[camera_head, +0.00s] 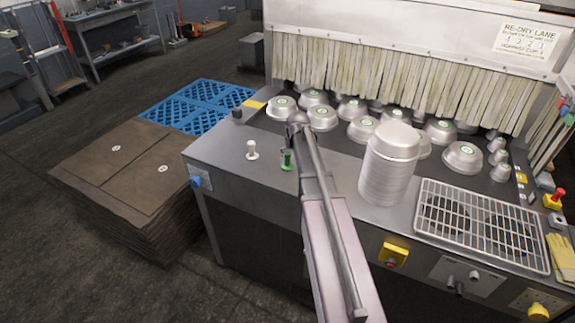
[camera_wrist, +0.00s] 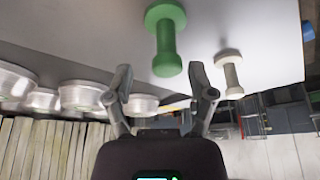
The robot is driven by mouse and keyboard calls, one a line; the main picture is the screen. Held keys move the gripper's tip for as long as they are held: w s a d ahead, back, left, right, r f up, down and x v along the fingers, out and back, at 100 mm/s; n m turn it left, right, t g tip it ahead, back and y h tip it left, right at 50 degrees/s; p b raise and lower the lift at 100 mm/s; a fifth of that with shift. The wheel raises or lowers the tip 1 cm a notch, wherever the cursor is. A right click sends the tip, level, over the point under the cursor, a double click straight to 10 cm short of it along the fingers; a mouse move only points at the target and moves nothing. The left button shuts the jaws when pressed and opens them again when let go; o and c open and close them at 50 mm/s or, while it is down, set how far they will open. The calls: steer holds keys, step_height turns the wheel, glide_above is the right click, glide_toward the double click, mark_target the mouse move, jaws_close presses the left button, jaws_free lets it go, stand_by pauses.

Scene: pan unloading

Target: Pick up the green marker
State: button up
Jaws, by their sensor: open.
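The green marker (camera_wrist: 166,42) is a small spool-like post with a wide round end and a narrower stem. In the wrist view it lies ahead of my gripper (camera_wrist: 161,82), roughly centred between the fingers and beyond their tips. My gripper is open and empty. In the head view the green marker (camera_head: 287,160) stands on the steel worktop, just left of my arm. My arm covers part of the worktop beside it, and the fingers are hard to make out there.
A similar white marker (camera_head: 252,150) stands left of the green one, also seen in the wrist view (camera_wrist: 231,74). Several metal pans (camera_head: 323,117) sit behind. A tall pan stack (camera_head: 388,170) and a wire rack (camera_head: 478,222) are to the right. The worktop's left front is clear.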

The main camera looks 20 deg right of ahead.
mark_target(288, 159)
steer(key=shift+f, duration=0.1)
steer(key=shift+a+b+x, duration=0.2)
steer(key=shift+b+x, duration=1)
steer(key=shift+x, duration=0.05)
steer(key=shift+a+b+x, duration=0.2)
steer(key=shift+b+x, duration=1)
steer(key=shift+x, duration=0.05)
jaws_close()
steer(key=shift+d, duration=0.1)
